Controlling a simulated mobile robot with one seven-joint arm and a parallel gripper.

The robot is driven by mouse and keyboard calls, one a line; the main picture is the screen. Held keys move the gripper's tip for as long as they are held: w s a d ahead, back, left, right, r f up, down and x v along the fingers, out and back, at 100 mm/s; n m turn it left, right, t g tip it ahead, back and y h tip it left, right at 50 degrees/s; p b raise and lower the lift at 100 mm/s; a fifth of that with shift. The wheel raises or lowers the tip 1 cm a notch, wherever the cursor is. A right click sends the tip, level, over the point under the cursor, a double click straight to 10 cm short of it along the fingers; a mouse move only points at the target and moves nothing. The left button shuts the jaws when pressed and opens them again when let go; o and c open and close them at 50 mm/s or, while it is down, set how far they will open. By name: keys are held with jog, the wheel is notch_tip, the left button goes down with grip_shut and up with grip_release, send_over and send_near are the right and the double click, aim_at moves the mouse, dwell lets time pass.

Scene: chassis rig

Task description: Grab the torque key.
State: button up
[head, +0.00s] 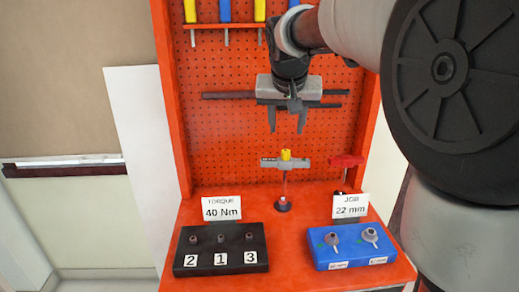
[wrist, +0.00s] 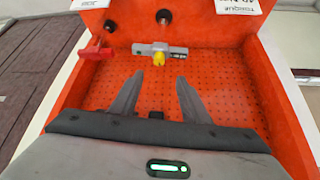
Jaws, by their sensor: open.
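A grey T-shaped tool with a yellow knob, which I take for the torque key (head: 297,163), stands upright on a thin shaft above a dark round foot on the red bench. In the wrist view the grey tool (wrist: 175,52) lies beyond my fingertips, near the middle. My gripper (head: 287,126) is open and empty, above the tool and apart from it, fingers pointing down. In the wrist view my gripper (wrist: 156,84) shows both fingers spread with nothing between them. A red-handled tool (head: 347,160) stands to the right; it also shows in the wrist view (wrist: 98,49).
A black block (head: 221,259) marked 2, 1, 3 sits front left below a "TORQUE 40 Nm" card (head: 221,208). A blue block (head: 354,249) with two sockets sits front right below a "JOB 22 mm" card (head: 350,206). The orange pegboard (head: 230,140) stands behind.

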aim_at(286, 152)
jog(key=b+x, duration=0.3)
jog(key=x, duration=1.1)
jog(key=shift+d, duration=0.15)
jog(key=shift+r, duration=0.15)
grip_shut()
